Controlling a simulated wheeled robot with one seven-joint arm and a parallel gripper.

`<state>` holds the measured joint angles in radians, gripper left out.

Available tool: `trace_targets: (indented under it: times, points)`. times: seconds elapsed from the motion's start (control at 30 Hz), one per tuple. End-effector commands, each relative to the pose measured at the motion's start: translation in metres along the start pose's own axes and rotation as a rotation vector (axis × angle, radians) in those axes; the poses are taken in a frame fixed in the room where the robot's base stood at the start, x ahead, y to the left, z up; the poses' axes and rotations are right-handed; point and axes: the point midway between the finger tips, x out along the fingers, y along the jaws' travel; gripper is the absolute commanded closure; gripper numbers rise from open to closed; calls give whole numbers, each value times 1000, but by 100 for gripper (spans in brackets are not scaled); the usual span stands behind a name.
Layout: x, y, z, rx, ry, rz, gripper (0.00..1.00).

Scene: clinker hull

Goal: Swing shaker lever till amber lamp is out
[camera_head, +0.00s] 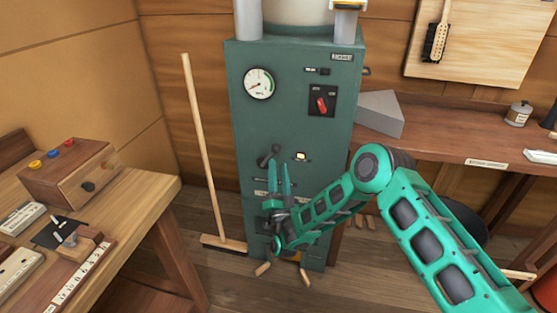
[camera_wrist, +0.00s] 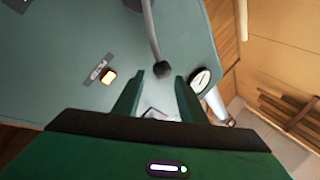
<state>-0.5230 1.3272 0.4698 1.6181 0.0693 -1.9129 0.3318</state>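The green cabinet (camera_head: 295,110) carries the shaker lever (camera_head: 269,155), a short dark lever low on its front. In the wrist view the lever is a grey rod ending in a dark ball knob (camera_wrist: 163,69). The amber lamp (camera_head: 301,156) is right of the lever and glows pale yellow; it also glows in the wrist view (camera_wrist: 109,76). My gripper (camera_head: 279,166) points up just below the lever. Its two fingers are apart with nothing held. In the wrist view the knob shows between and beyond the fingertips (camera_wrist: 160,78); contact cannot be told.
A round gauge (camera_head: 259,83) and a red switch (camera_head: 322,103) are higher on the cabinet. A broom (camera_head: 205,150) leans to the left. A workbench (camera_head: 150,195) with a button box (camera_head: 68,172) stands left. A shelf (camera_head: 440,140) with a grey wedge (camera_head: 382,113) is right.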

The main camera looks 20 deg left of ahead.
Motion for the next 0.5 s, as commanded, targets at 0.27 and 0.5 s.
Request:
trace_targets:
  times: [0.27, 0.5]
  points:
    - [-26, 1, 0, 0, -1, 1, 62]
    - [-27, 1, 0, 0, 0, 0, 62]
